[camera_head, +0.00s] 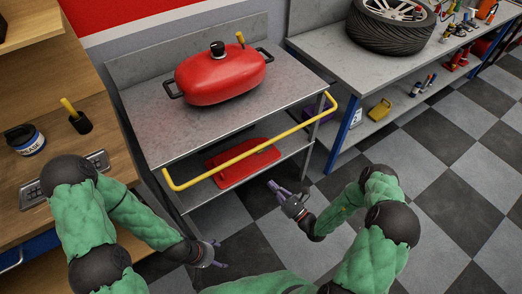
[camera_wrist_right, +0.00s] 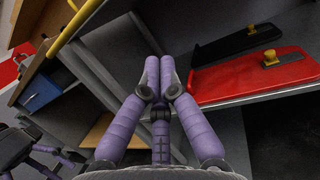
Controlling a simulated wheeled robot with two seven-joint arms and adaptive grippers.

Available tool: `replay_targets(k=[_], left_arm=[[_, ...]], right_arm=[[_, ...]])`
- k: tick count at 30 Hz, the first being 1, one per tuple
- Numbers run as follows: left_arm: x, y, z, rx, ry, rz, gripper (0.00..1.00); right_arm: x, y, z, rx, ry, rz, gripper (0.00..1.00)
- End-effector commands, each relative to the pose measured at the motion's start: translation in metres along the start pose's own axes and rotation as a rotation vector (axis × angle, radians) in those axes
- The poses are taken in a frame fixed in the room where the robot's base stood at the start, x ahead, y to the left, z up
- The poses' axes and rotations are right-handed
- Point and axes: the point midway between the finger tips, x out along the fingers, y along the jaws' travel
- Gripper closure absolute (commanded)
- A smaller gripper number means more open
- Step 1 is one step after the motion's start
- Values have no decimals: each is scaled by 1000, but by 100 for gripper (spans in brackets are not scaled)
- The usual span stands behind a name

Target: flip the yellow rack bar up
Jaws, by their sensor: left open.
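The yellow rack bar (camera_head: 250,149) runs along the front of a grey metal rack (camera_head: 165,140), just out from the top shelf's front edge, with short bent ends. Part of it shows at the upper left of the right wrist view (camera_wrist_right: 72,27). My right gripper (camera_head: 276,190) is below and in front of the bar, apart from it. Its purple fingers (camera_wrist_right: 159,62) are together at the tips with nothing between them. My left gripper (camera_head: 217,256) is low near the rack's front left, open and empty, also apart from the bar; it shows in the right wrist view (camera_wrist_right: 45,150).
A red roasting pan (camera_head: 220,75) stands on the rack's top shelf. A red flat item (camera_head: 240,165) lies on the lower shelf. A wooden bench (camera_head: 25,205) is at left. A bench with a tyre (camera_head: 390,28) is at right. Checkered floor in front is clear.

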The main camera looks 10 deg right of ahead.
Motion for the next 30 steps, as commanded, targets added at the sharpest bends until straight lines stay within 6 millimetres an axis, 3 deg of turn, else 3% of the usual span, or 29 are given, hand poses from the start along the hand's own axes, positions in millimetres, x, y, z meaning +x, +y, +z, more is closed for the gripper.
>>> replay_targets(k=[3,6,19,23,30], left_arm=[[0,0,0,0,0,0,20],[0,0,0,0,0,0,20],[1,0,0,0,0,0,20],[3,-1,0,0,0,0,20],[12,-4,0,0,0,0,20]], right_arm=[[-8,-28,5,-33,-43,-119,100],[-13,-41,7,-50,-63,-172,100],[-13,-45,9,-57,-70,-190,100],[-5,-46,9,-57,-71,-187,100],[34,-53,11,-59,-73,-184,100]])
